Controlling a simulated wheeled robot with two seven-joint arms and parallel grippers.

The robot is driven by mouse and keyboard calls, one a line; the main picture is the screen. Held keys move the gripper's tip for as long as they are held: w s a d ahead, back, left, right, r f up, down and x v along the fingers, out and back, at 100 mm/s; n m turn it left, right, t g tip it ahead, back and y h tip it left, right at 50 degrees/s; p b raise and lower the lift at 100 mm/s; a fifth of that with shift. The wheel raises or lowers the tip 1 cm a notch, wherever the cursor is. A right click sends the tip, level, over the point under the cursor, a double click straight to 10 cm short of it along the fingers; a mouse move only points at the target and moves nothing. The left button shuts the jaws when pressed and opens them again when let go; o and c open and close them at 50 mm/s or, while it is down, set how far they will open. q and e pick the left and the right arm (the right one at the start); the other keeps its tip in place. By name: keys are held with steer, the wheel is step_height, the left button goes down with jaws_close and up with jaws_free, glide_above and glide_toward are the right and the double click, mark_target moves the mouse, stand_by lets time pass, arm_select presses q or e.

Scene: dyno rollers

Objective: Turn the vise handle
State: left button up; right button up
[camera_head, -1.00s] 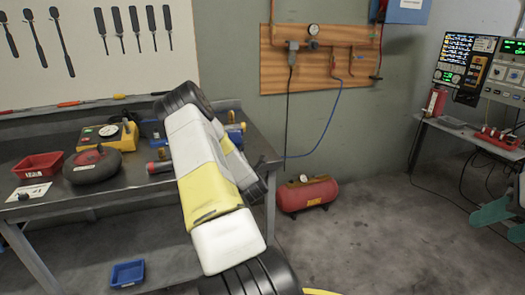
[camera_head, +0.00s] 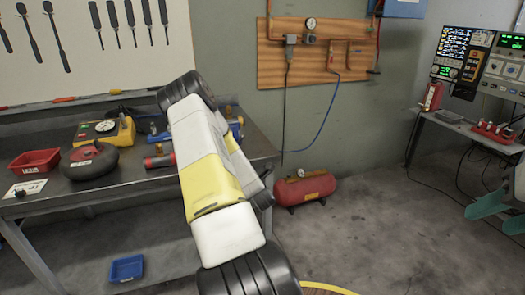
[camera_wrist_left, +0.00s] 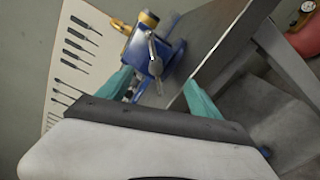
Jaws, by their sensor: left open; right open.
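The blue vise (camera_wrist_left: 163,52) with its silver handle (camera_wrist_left: 155,68) is at the bench edge in the left wrist view. In the head view my arm covers most of the vise (camera_head: 237,129), and I cannot make out its handle there. My left gripper (camera_wrist_left: 160,91) is open, its teal fingers apart. The vise appears between and beyond the fingertips, with nothing clearly gripped. In the head view my left gripper is hidden behind the arm. My right gripper (camera_head: 490,205) is partly in view at the right edge, away from the bench, open.
The bench (camera_head: 128,178) carries a red bin (camera_head: 35,161), a dark round object (camera_head: 89,162) and a yellow gauge box (camera_head: 104,130). A red tank (camera_head: 304,187) stands on the floor. A side table (camera_head: 470,131) holds instruments. The middle floor is clear.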

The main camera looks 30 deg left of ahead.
arm_select(q)
steer(key=shift+o, duration=1)
steer(key=f+m, duration=0.1)
steer(key=m, duration=0.1)
steer(key=d+f+m+h, duration=0.1)
steer(key=f+m, duration=0.1)
steer(key=m, duration=0.1)
steer(key=d+f+m, duration=0.1)
steer(key=m, duration=0.2)
steer(key=shift+d+f, duration=0.15)
steer(key=shift+f, duration=0.25)
steer(key=w+a+r+m, duration=0.1)
steer(key=a+m, duration=0.1)
steer(key=m, duration=0.1)
steer(key=w+a+r+m, duration=0.1)
steer(key=a+r+m, duration=0.1)
steer(key=a+m, duration=0.1)
steer(key=w+a+r+m+y, duration=0.1)
steer(key=w+a+r+m, duration=0.1)
steer(key=a+m, duration=0.1)
steer(key=shift+w+a+r+m, duration=0.1)
steer(key=shift+m, duration=0.6)
jaws_close()
